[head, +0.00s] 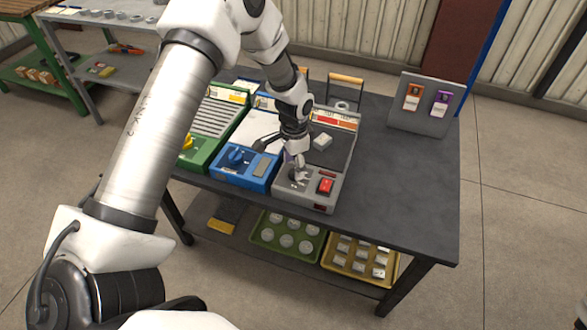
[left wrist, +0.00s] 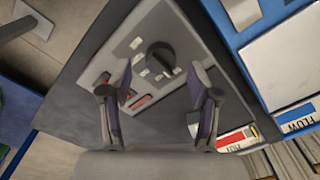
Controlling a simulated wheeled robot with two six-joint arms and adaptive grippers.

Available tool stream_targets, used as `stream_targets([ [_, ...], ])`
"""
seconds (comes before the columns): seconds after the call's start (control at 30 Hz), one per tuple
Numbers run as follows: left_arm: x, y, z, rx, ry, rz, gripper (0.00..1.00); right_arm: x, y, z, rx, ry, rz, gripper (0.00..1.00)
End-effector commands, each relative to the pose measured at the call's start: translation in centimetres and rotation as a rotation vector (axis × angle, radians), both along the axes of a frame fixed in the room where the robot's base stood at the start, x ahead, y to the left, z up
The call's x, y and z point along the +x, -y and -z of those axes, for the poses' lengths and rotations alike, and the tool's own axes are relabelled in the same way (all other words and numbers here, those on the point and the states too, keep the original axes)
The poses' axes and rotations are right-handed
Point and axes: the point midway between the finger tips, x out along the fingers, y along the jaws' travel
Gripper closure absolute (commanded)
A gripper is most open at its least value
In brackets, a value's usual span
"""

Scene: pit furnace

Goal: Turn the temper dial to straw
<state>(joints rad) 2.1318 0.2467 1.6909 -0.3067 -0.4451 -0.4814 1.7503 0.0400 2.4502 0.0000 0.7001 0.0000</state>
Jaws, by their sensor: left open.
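The dial I take for the temper dial is a black round knob (left wrist: 160,56) with pale marks around it, on the sloped front of the grey unit (head: 290,198). In the left wrist view the knob shows ahead of and between my left gripper's (left wrist: 160,76) open fingers. Whether they touch it is unclear. In the head view my left gripper (head: 298,168) hangs over the dial area and hides most of the knob. The dial's lettering is too small to read. My right gripper is not in view.
A blue unit (head: 228,178) with a blue knob (head: 237,156) and a green unit (head: 196,157) stand left of the grey one. A small grey block (head: 322,141) lies on the grey unit's top. A tag board (head: 421,119) stands at the back right. The dark table's (head: 400,195) right side is clear.

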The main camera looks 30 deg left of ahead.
Motion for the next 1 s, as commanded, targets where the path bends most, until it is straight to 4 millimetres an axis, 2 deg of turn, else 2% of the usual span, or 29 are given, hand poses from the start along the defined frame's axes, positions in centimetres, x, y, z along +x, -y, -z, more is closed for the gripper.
stream_targets([
  [0.1, 0.0, 0.0, 1.7, 0.001, -0.001, -0.001, 0.39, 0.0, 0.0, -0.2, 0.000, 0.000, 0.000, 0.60],
  [0.17, 0.0, 0.0, 2.2, 0.001, -0.001, -0.001, 0.39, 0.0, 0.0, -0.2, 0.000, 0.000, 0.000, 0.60],
  [0.4, 0.0, 0.0, 2.5, 0.000, 0.000, 0.000, 0.39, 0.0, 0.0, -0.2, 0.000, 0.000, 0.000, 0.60],
  [0.47, 0.0, 0.0, 2.5, 0.000, 0.000, 0.000, 0.56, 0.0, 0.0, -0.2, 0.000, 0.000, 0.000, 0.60],
  [0.5, 0.0, 0.0, 2.5, 0.000, 0.000, 0.000, 0.71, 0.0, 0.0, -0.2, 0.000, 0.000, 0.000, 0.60],
  [0.57, 0.0, 0.0, 2.5, 0.000, 0.000, 0.000, 0.92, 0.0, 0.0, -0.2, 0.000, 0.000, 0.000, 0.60],
  [0.6, 0.0, 0.0, 2.5, 0.000, 0.000, 0.000, 0.99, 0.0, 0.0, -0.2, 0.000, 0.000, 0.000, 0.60],
  [1.0, 0.0, 0.0, 2.6, -0.001, -0.001, 0.040, 0.99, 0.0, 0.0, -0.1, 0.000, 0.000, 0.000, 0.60],
])
